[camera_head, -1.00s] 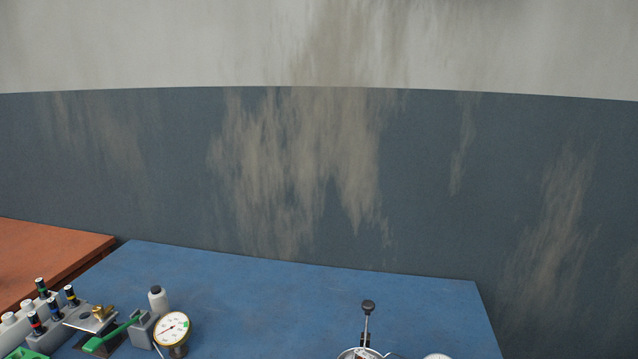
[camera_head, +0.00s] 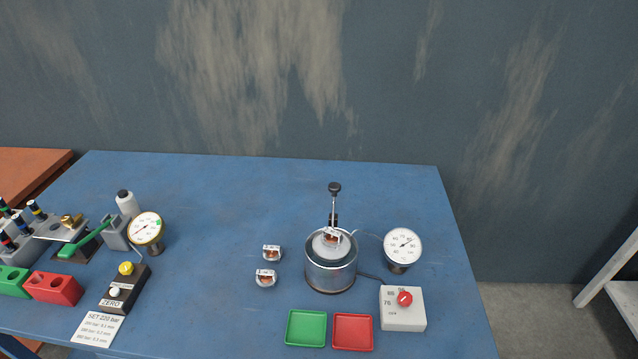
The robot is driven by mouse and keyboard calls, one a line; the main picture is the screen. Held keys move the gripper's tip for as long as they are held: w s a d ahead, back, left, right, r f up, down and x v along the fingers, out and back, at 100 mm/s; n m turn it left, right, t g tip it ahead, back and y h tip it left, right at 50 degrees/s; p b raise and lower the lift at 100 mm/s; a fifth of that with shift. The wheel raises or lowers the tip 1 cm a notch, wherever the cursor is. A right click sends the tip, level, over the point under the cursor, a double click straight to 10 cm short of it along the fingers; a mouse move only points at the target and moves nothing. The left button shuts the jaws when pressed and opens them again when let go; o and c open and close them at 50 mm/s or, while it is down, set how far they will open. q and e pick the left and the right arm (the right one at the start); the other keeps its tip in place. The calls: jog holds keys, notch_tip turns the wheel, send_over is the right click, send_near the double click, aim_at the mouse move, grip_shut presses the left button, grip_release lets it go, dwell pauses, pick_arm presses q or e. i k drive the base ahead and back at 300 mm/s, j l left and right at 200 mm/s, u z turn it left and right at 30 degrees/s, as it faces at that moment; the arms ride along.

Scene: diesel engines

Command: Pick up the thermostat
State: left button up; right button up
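Two small thermostats with copper-coloured and silver parts lie on the blue table, one farther back (camera_head: 271,253) and one nearer (camera_head: 265,278), left of a metal pot (camera_head: 331,270). A similar piece (camera_head: 331,238) shows at the top of the pot, below an upright rod with a black knob (camera_head: 334,188); I cannot tell how it is held. Neither of my grippers shows in the head view.
A green tray (camera_head: 306,328) and a red tray (camera_head: 353,332) lie in front of the pot. A dial gauge (camera_head: 402,248) and a white control box with a red knob (camera_head: 403,308) stand to the right. Test equipment with another gauge (camera_head: 146,228) fills the left side. The table's middle back is clear.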

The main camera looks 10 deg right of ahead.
aim_at(330, 238)
jog(key=k+l+u, duration=0.1)
jog(key=l+u, duration=0.15)
jog(key=l, duration=0.25)
jog(key=k+l+u, duration=0.15)
jog(key=l+u, duration=0.15)
jog(key=l, duration=0.2)
jog(key=k+l+u, duration=0.25)
jog(key=l, duration=0.2)
jog(key=k+l+u, duration=0.15)
jog(key=l+u, duration=0.15)
jog(key=k+l+u, duration=0.25)
jog(key=l, duration=0.2)
